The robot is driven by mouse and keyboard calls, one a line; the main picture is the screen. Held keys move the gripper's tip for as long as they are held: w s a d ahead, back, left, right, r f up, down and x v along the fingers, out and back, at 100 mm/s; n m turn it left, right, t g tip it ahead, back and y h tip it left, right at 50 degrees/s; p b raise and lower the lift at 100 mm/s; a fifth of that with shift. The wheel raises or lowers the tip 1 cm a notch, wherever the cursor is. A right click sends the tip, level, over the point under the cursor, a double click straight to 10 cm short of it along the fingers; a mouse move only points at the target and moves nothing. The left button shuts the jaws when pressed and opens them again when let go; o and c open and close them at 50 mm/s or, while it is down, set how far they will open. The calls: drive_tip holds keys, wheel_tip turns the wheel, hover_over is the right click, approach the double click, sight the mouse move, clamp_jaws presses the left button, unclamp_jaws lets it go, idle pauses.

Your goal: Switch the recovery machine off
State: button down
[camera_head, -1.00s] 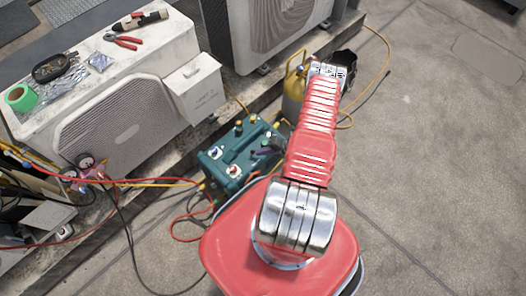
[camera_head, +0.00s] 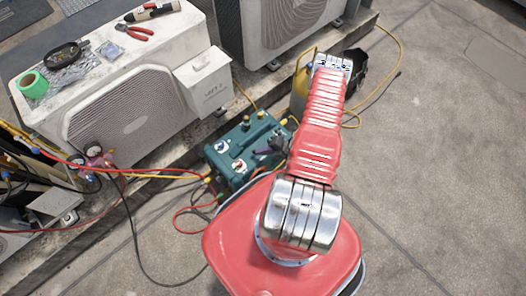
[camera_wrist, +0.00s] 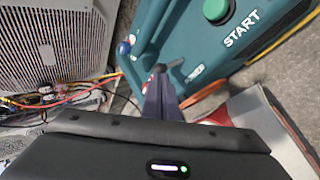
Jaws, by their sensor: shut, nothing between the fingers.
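The recovery machine is a teal box (camera_head: 232,152) on the ground by the condenser ledge, with knobs and hoses on its top. In the wrist view its teal casing (camera_wrist: 178,22) fills the upper middle, with a green button (camera_wrist: 216,10) marked START. My gripper (camera_head: 272,146) shows dark at the machine's right side in the head view. In the wrist view my gripper (camera_wrist: 158,76) is shut and empty, with its tips near the casing; I cannot tell whether they touch it.
A white condenser (camera_head: 130,115) stands behind left, with red pliers (camera_head: 139,32) and green tape (camera_head: 33,84) on top. Gauges (camera_head: 94,150) and hoses lie left. Open concrete (camera_head: 440,150) lies right.

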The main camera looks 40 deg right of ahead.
drive_tip(key=shift+r, duration=0.6)
drive_tip(key=shift+s, duration=0.1)
drive_tip(key=s+r, duration=0.9)
drive_tip(key=shift+s+d, duration=0.2)
idle(0.8)
